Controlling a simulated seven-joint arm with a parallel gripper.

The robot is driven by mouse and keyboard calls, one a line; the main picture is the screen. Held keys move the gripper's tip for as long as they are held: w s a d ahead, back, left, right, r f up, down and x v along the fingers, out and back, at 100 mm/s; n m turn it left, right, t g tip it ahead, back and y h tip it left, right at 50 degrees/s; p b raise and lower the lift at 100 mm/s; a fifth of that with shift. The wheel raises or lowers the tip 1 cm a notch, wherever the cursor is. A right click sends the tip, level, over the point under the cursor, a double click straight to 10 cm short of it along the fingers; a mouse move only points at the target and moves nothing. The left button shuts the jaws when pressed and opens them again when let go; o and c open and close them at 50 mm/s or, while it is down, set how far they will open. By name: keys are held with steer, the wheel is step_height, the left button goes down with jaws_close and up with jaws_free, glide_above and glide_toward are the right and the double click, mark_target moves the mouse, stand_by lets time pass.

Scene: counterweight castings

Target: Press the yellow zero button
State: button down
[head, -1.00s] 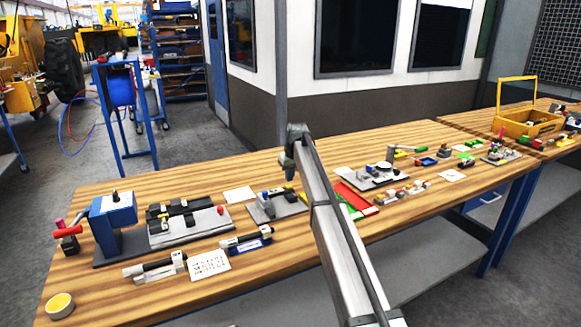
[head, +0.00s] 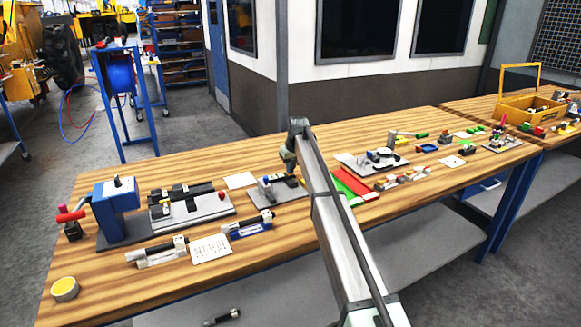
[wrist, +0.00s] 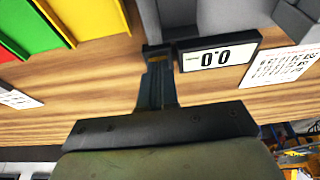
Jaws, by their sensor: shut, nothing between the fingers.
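In the wrist view my gripper (wrist: 157,54) is shut and empty, its narrow dark fingers pointing at the left end of a black-framed display (wrist: 217,58). The display reads 0.0 and appears upside down. A small dull yellow-brown patch (wrist: 158,59) shows at the fingertips; I cannot tell if it is the yellow zero button, or if the fingers touch anything. In the head view my arm stands in front of that part of the bench, beside a grey fixture (head: 268,197), and the fingertips cannot be made out clearly.
Red, green and yellow trays (wrist: 86,16) lie left of the fingers in the wrist view. A printed white card (wrist: 279,66) lies to the right.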

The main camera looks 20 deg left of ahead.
steer(key=shift+s+f, duration=0.15)
steer(key=shift+f, duration=0.55)
steer(key=shift+r, duration=0.6)
steer(key=w+a+v, duration=0.1)
steer(key=v, duration=1.3)
steer(key=shift+r, duration=0.2)
steer(key=shift+w, duration=0.1)
